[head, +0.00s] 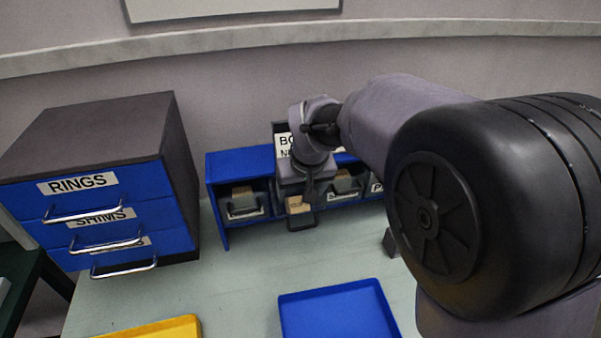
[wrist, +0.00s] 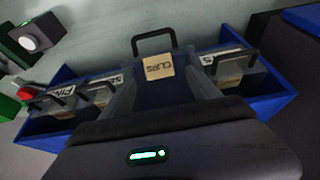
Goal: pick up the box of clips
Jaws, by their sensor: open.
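The box of clips (wrist: 158,66) is a small tan box with a CLIPS label, upside down in the wrist view. A black loop handle (wrist: 153,42) shows just beyond it. In the head view a tan box (head: 299,208) shows at the front of the blue rack (head: 227,163), below my gripper (head: 306,190). In the wrist view my gripper (wrist: 163,80) is open, its grey fingers on either side of the box. I cannot tell whether they touch it. My arm hides part of the rack in the head view.
Other labelled bins (head: 243,203) with tan boxes sit in the rack. A drawer cabinet (head: 100,180) marked RINGS and SHIMS stands at left. A blue tray (head: 340,312) and a yellow tray (head: 160,329) lie on the table. The table (head: 225,285) is clear between them and the rack.

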